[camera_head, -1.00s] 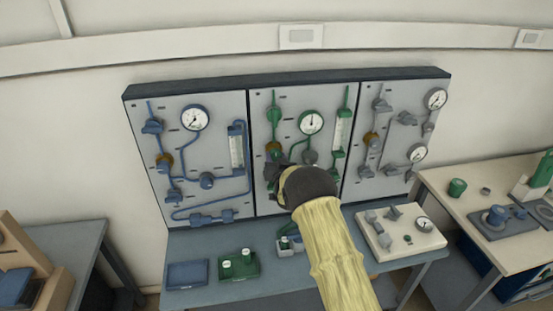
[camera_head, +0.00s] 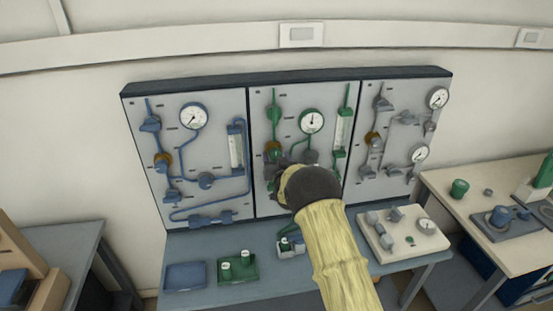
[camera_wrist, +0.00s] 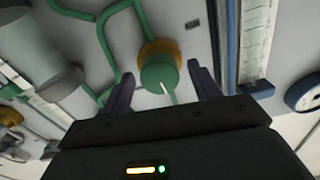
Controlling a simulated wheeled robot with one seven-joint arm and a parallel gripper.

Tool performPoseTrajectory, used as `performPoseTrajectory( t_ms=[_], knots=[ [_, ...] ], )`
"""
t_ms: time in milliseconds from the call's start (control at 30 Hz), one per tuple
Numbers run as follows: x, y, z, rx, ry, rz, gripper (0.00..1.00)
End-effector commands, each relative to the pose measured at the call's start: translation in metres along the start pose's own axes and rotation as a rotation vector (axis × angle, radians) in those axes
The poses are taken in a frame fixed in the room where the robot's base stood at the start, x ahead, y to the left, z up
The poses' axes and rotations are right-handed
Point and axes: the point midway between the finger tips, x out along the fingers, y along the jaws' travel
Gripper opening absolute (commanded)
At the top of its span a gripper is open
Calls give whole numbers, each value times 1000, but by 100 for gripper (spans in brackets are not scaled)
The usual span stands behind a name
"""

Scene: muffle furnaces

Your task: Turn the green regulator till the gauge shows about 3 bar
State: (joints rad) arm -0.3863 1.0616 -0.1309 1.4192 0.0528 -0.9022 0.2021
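The green regulator (camera_wrist: 158,74) is a round knob with a white mark, set on a brass ring. It also shows on the middle panel in the head view (camera_head: 273,147), just above my gripper (camera_head: 279,176). In the wrist view my gripper's (camera_wrist: 163,72) two dark fingers are apart, one on each side of the knob, with visible gaps. I cannot tell how far they reach along it. The round white gauge (camera_head: 312,121) is up and right of the regulator. Its needle points roughly upward; the numbers are too small to read.
A blue panel (camera_head: 180,135) is on the left and a grey panel (camera_head: 395,105) on the right. Green pipes (camera_wrist: 106,50) run close beside the knob. Below, the bench (camera_head: 210,298) carries a blue tray (camera_head: 186,276), a green tray (camera_head: 240,276) and a white board (camera_head: 410,246).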

Motion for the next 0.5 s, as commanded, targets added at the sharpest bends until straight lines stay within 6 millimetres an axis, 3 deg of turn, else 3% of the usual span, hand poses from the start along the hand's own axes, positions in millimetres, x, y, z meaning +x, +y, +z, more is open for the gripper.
performPoseTrajectory(
  t_ms=[500],
  knots=[
    [-11,0,1,0,-1,1,63]
  ],
)
